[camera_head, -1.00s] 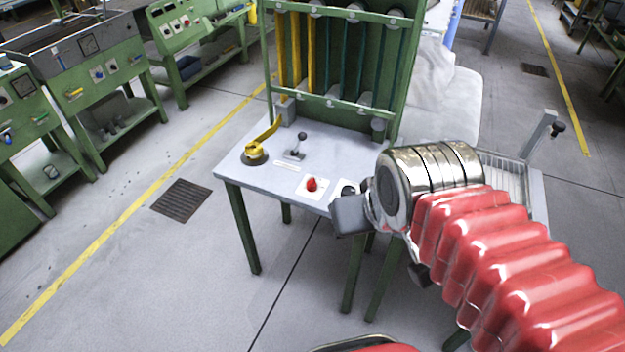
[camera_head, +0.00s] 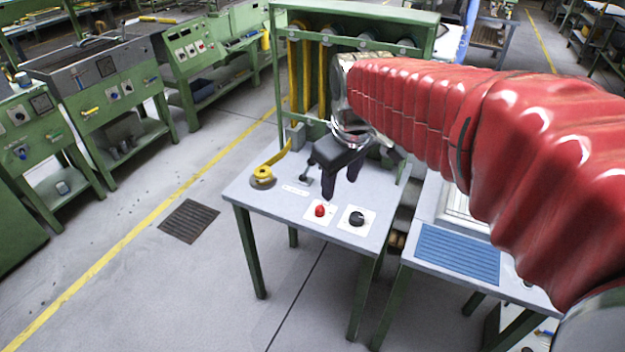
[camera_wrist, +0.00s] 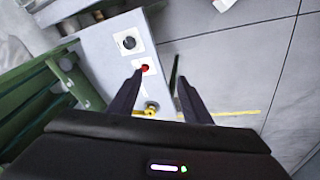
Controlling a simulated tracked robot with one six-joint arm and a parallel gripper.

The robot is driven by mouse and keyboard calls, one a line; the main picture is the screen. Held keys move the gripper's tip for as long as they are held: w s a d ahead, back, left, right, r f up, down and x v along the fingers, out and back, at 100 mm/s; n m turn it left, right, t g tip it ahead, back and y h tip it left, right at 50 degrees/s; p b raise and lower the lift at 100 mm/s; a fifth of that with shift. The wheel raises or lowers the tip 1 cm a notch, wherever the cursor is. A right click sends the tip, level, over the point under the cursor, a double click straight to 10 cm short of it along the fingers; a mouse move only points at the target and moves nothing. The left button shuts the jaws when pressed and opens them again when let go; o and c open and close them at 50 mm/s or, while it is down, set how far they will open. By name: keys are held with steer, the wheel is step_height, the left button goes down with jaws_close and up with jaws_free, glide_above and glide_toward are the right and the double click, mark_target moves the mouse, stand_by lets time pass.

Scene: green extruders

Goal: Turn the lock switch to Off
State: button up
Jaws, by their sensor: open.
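A black rotary switch (camera_head: 357,218) on a white plate sits at the front right of the grey table (camera_head: 250,205). A red button (camera_head: 320,211) on its own white plate is left of it. My gripper (camera_head: 341,188) is open and empty, pointing down above the tabletop behind the button and switch. In the wrist view, the black switch (camera_wrist: 129,42) and red button (camera_wrist: 145,68) lie ahead of my gripper (camera_wrist: 160,78), mostly left of its fingers. I cannot read the switch's setting or tell which control is the lock switch.
A yellow lever (camera_head: 264,172) stands at the table's left, with a small dark lever (camera_head: 306,172) beside it. A green frame (camera_head: 278,80) with yellow and dark tubes rises behind. A second table with a blue ribbed panel (camera_head: 458,254) stands at the right.

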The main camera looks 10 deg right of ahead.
steer(key=w+f+n+g, duration=0.1)
steer(key=w+f+n, duration=0.35)
steer(key=w, duration=0.65)
steer(key=n+g, duration=0.2)
steer(key=n, duration=0.1)
glide_above(320, 206)
step_height(320, 206, down, 10)
steer(key=shift+s+a+r+m, duration=0.15)
steer(key=shift+s+m, duration=0.1)
steer(key=shift+s, duration=0.1)
steer(key=f, duration=1.3)
steer(key=shift+w+f, duration=0.3)
steer(key=shift+f, duration=0.1)
steer(key=shift+c, duration=0.2)
